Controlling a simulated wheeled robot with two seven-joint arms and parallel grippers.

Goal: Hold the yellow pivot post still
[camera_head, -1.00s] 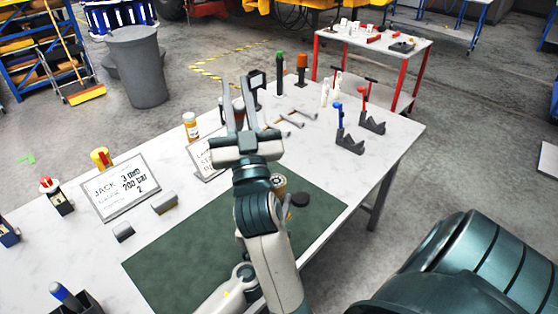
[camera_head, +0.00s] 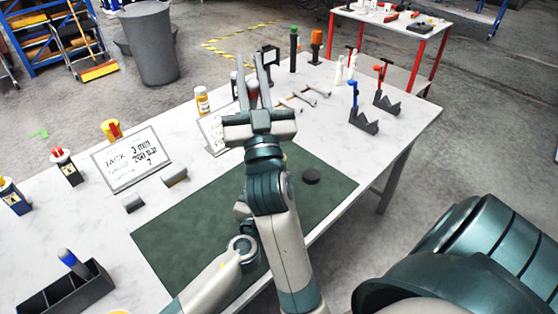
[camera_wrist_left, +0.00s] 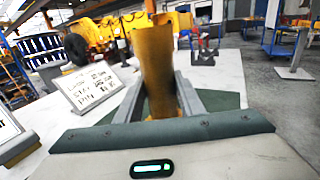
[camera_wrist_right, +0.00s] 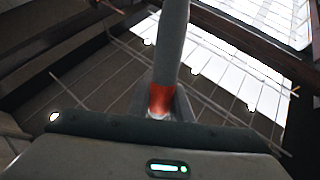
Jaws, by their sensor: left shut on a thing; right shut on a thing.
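The yellow pivot post (camera_wrist_left: 158,65) stands roughly upright in the left wrist view, a dull yellow cylinder between the fingers of my left gripper (camera_wrist_left: 161,100), which is shut on it. In the head view the post and the left fingers are hidden behind my right arm. My right gripper (camera_head: 252,70) is raised over the table with its fingers pointing away. In the right wrist view it is shut on a red-banded grey rod (camera_wrist_right: 161,98). How far the rod reaches cannot be told.
A sign (camera_head: 132,158), a yellow-and-red piece (camera_head: 111,130) and a black tray (camera_head: 70,292) stand left. Dark notched stands (camera_head: 363,120) stand right. The mat's left part is clear.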

